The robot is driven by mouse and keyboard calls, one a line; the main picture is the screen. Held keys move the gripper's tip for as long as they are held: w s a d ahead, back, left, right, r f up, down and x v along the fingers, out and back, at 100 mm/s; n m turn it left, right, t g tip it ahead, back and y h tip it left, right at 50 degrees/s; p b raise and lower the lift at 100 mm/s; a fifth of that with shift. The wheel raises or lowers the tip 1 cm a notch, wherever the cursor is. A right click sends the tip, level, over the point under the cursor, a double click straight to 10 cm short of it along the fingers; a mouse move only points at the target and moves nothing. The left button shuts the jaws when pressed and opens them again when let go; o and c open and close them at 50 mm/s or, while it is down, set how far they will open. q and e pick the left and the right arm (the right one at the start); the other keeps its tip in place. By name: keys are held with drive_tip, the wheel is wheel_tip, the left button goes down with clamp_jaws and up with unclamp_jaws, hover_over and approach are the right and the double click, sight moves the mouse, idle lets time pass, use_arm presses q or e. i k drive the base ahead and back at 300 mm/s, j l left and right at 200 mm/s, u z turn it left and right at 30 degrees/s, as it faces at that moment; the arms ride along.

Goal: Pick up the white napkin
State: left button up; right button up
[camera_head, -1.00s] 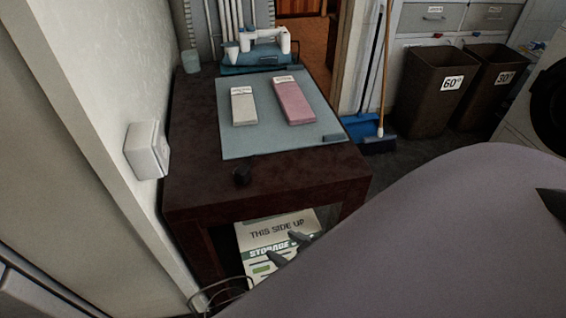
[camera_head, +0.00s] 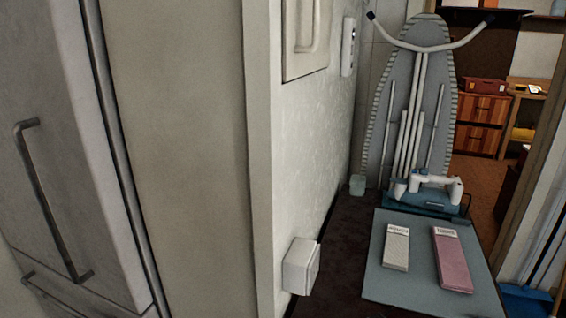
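A white napkin (camera_head: 396,248), folded into a flat narrow rectangle with a label at its far end, lies on a grey-blue mat (camera_head: 378,283) at the lower right. A pink napkin (camera_head: 452,264) of similar shape lies to its right on the same mat, apart from it. The mat lies on a dark brown table (camera_head: 345,240), whose front is cut off by the picture's bottom edge. Neither of my grippers shows in this view.
A white box (camera_head: 301,266) sticks out from the wall left of the table. A tall cabinet with handles (camera_head: 50,180) fills the far left.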

sight(395, 252)
drive_tip(key=l+z, duration=0.5)
drive_tip(key=l, duration=0.2)
drive_tip(key=l+z, duration=0.45)
drive_tip(key=l, duration=0.3)
drive_tip(key=i, duration=0.55)
